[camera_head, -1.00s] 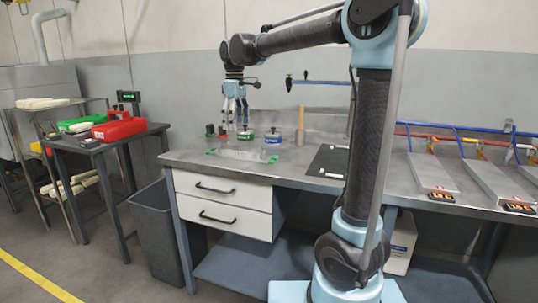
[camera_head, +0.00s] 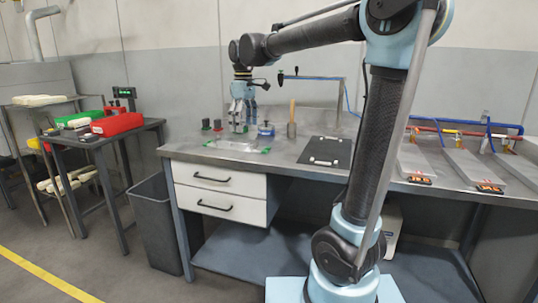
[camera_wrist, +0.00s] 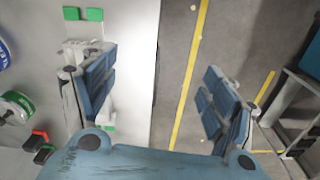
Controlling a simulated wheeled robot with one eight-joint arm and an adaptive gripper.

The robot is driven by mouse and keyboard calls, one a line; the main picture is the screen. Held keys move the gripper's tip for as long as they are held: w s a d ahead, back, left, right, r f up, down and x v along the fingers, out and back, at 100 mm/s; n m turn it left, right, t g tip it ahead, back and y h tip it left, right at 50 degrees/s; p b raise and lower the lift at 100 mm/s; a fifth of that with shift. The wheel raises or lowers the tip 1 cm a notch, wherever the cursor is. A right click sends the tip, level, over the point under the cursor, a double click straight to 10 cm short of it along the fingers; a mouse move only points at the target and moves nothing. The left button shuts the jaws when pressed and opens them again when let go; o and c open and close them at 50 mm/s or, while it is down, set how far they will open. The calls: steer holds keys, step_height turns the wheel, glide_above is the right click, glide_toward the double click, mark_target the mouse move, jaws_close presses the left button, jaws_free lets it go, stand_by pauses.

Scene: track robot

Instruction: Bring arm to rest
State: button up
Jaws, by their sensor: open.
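My gripper (camera_head: 241,122) hangs pointing down above the left end of the metal workbench (camera_head: 385,180), near a clear fixture with green corners (camera_head: 232,145). In the wrist view my gripper (camera_wrist: 157,96) has its two blue-padded fingers spread wide, with nothing between them. The left finger partly covers a whitish part and green tabs (camera_wrist: 95,14) on the bench below. The bench edge and the floor show between the fingers. Whether the fingers touch anything on the bench cannot be told.
A blue-labelled round container (camera_head: 266,129) and small red and green-topped items stand close by the gripper. A black board (camera_head: 325,151) lies to the right. A side table with a red bin (camera_head: 117,124) and a grey waste bin (camera_head: 155,225) are at left.

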steer(key=s+d+f+m+t, duration=0.1)
steer(key=s+d+f+m, duration=0.3)
steer(key=d, duration=0.5)
steer(key=s+d+f+m, duration=0.2)
steer(key=s+d+f, duration=0.35)
steer(key=d, duration=0.35)
steer(key=s+d+f+m, duration=0.3)
steer(key=s+d+f, duration=0.2)
steer(key=s+f, duration=0.2)
steer(key=s+d+f+m+t, duration=0.1)
steer(key=s+d+f+m, duration=0.2)
steer(key=s+f, duration=0.4)
steer(key=shift+s+d+f, duration=0.15)
steer(key=shift+d+f, duration=0.75)
steer(key=shift+f, duration=0.05)
